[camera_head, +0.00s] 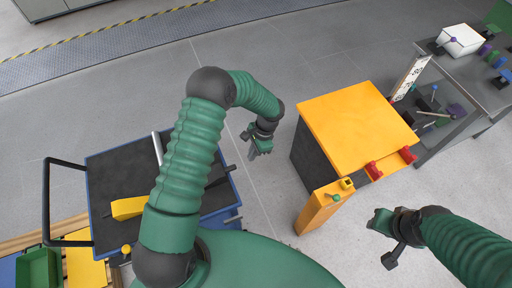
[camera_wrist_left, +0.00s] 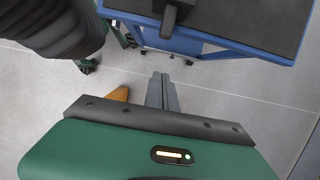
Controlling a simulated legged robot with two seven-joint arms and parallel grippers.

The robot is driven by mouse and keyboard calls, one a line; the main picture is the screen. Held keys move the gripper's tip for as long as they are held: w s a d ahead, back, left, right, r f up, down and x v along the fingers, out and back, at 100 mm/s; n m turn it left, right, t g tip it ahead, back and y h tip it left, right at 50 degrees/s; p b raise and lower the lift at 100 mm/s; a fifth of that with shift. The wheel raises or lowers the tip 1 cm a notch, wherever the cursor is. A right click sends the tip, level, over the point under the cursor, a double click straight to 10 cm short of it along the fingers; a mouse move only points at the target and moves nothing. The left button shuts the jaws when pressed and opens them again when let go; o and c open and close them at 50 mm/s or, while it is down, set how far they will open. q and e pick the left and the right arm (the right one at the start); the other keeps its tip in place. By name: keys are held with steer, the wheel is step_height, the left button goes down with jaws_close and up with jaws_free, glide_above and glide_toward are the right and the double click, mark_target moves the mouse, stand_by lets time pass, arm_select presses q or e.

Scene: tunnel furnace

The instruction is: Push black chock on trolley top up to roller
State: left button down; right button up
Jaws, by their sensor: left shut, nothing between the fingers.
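The trolley (camera_head: 110,180) has a black top and a blue frame, at the left of the head view. Its top (camera_wrist_left: 235,15) also shows in the left wrist view. A pale silver bar, which looks like the roller (camera_head: 157,148), lies on it, partly hidden by my left arm. A dark block with a stem, possibly the black chock (camera_wrist_left: 170,17), sits at the trolley's edge in the left wrist view. My left gripper (camera_head: 258,148) is shut and empty, over the floor right of the trolley; its fingers (camera_wrist_left: 162,92) point towards the trolley edge. My right gripper (camera_head: 381,222) is away at the right; its opening is unclear.
A yellow block (camera_head: 128,208) lies on the trolley top, and a black push handle (camera_head: 46,200) rises at its left. An orange-topped cabinet (camera_head: 355,125) with an orange post (camera_head: 318,208) stands right of my left gripper. A grey bench (camera_head: 475,80) is at far right. Floor between is clear.

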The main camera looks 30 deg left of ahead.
mark_target(221, 168)
arm_select(q)
steer(key=s+a+f+p, duration=0.1)
steer(key=s, duration=0.1)
steer(key=s+a+f, duration=0.1)
steer(key=a+f, duration=0.1)
steer(key=shift+s+p, duration=0.4)
steer(key=shift+a+f, duration=0.1)
steer(key=s+a, duration=0.2)
steer(key=s, duration=0.1)
steer(key=s+a+p, duration=0.1)
steer(key=s+a, duration=0.2)
steer(key=shift+a, duration=0.1)
